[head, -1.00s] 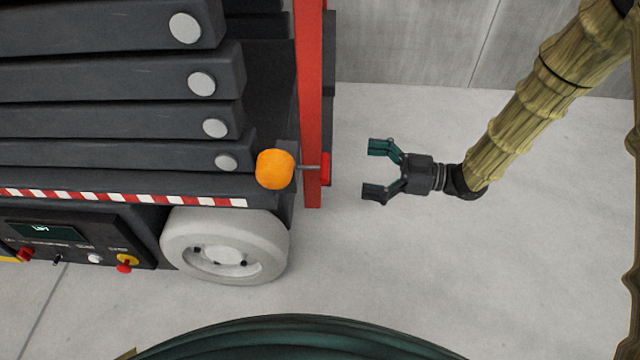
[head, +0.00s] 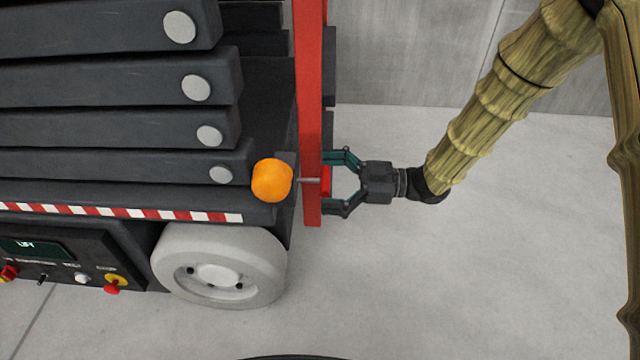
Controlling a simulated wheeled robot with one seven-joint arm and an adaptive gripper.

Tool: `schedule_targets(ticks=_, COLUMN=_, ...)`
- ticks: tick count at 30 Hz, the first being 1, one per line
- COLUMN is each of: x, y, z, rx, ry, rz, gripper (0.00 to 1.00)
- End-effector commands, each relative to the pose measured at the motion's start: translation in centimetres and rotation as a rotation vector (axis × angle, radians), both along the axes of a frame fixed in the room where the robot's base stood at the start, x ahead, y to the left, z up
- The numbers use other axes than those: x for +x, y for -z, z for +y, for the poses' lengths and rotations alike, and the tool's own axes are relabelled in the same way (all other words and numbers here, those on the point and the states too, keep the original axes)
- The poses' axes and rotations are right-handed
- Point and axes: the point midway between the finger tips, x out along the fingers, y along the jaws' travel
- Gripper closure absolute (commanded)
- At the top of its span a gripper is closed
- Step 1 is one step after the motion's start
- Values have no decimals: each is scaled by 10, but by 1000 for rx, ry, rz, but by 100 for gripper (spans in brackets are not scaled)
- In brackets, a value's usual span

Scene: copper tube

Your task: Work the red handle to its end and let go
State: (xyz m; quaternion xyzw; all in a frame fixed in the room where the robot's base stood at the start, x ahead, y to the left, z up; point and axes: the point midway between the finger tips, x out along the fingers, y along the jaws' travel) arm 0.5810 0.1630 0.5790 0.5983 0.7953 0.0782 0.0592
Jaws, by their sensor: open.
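The red handle (head: 326,181) is a small red piece on a thin rod at the right side of the red upright post (head: 309,120) of the lift. The post hides part of it. My gripper (head: 328,181) comes from the right with its fingers spread, one above and one below the handle. The fingertips reach the post's right edge and are partly hidden there. The jaws are open and I see no clear contact with the handle.
An orange knob (head: 272,180) sits left of the post, in line with the rod. A white wheel (head: 218,265) and a control panel (head: 60,260) are below left. A grey wall (head: 420,50) stands behind. The floor at the right is free.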

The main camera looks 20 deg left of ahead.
Motion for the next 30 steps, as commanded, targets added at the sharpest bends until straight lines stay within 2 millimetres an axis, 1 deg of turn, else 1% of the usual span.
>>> schedule_targets(ticks=3, x=-3, y=1, z=10, rx=1, ry=0, rz=0, gripper=0)
schedule_targets(ticks=6, x=-4, y=0, z=14, rx=1, ry=1, rz=0, gripper=0)
schedule_targets(ticks=15, x=-4, y=-1, z=15, rx=0, ry=1, rz=0, gripper=0)
schedule_targets(ticks=17, x=-4, y=-1, z=15, rx=0, ry=1, rz=0, gripper=9)
schedule_targets(ticks=18, x=-4, y=-1, z=15, rx=0, ry=1, rz=0, gripper=17)
schedule_targets(ticks=20, x=-4, y=-1, z=15, rx=0, ry=1, rz=0, gripper=27)
schedule_targets(ticks=24, x=-4, y=-1, z=15, rx=0, ry=1, rz=0, gripper=53)
schedule_targets(ticks=25, x=-4, y=-1, z=15, rx=0, ry=1, rz=0, gripper=55)
schedule_targets(ticks=30, x=-2, y=-2, z=10, rx=1, ry=3, rz=1, gripper=56)
